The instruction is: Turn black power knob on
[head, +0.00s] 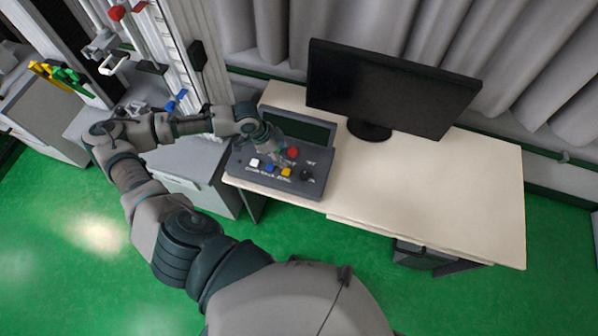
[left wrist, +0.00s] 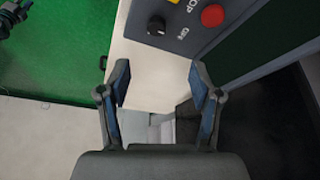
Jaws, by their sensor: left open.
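The black power knob (head: 306,174) is at the right end of the front row on the grey control box (head: 240,165). In the left wrist view the knob (left wrist: 156,26) is near the top, with a light mark on it, beside an "ON" label. My left gripper (head: 276,140) hovers by the control box, up and left of the knob in the head view. In the left wrist view its fingers (left wrist: 161,82) are spread, with nothing between them and the knob ahead, apart from them. My right gripper is not in view.
A red button (head: 292,152), a yellow button (head: 286,172), a blue button and a white button share the panel. A black monitor (head: 385,90) stands behind on the cream table (head: 430,185). The drop tower (head: 180,50) rises at left. The table's right side is clear.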

